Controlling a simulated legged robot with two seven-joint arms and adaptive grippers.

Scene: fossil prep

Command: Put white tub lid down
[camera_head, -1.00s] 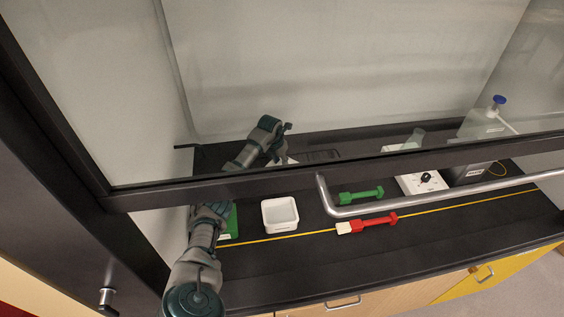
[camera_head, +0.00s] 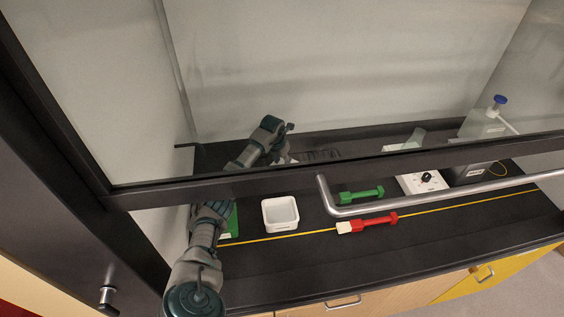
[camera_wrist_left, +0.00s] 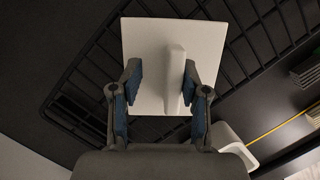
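The white tub lid (camera_wrist_left: 150,60) is a flat square with an upright ridge handle (camera_wrist_left: 175,75), seen in the left wrist view over a black wire rack. A small part of it shows behind the glass in the head view. My left gripper (camera_wrist_left: 162,83) is open, with its fingers apart on either side of the handle; the right-hand finger is closer to it. In the head view the left gripper (camera_head: 288,128) is behind the sash. Whether the lid rests fully on the rack is hard to tell. The white tub (camera_head: 281,228) stands open and empty. My right gripper is not in view.
A green tool (camera_head: 360,195), a red-handled brush (camera_head: 368,223) and a white control box (camera_head: 423,182) lie to the right. The front counter is clear.

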